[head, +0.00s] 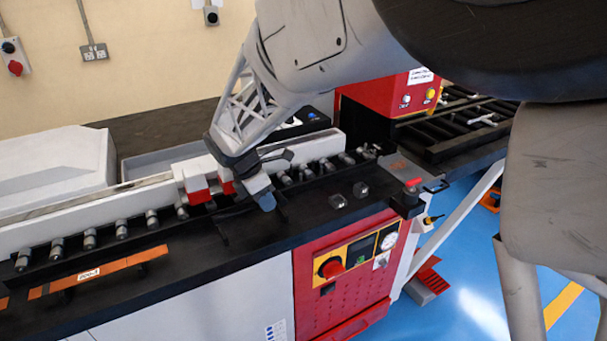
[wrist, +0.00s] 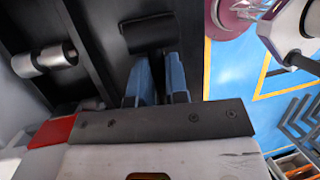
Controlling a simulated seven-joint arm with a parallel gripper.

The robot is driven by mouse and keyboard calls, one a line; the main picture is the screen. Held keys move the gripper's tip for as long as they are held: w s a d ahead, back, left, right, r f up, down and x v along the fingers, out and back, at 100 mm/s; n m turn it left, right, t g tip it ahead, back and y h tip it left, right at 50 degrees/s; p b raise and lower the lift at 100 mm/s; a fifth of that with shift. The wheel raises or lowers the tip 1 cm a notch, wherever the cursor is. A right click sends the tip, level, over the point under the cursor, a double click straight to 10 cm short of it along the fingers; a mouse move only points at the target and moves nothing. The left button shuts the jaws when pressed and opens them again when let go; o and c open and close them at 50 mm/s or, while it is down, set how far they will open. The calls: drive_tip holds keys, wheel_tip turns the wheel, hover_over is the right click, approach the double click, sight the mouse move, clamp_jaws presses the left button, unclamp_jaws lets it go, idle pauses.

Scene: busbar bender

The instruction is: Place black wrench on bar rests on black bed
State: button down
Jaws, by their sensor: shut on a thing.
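My gripper (head: 266,202) is low over the black bed (head: 190,254), near its front edge, with blue fingers pointing down. In the wrist view, the blue fingers (wrist: 159,75) are close together with a dark piece between them. A black block-like end (wrist: 148,34) shows just beyond the fingertips and looks like part of the black wrench. In the head view a dark bar (head: 234,209) at the fingers blends into the bed, so I cannot tell its outline or whether it touches anything. Thin black rests (head: 221,232) stand on the bed beside the gripper.
Metal rollers (head: 90,239) line the bed behind the gripper, beside a white rail (head: 60,216) and red-and-white blocks (head: 198,188). Orange-brown bars (head: 98,273) lie at the front left. Two dark knobs (head: 361,190) stand to the right. A red control panel (head: 348,270) is below.

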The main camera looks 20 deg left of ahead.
drive_tip(key=shift+f, duration=1.15)
drive_tip(key=shift+f, duration=0.1)
drive_tip(key=c, duration=1.1)
unclamp_jaws()
drive_tip(key=v, duration=1.2)
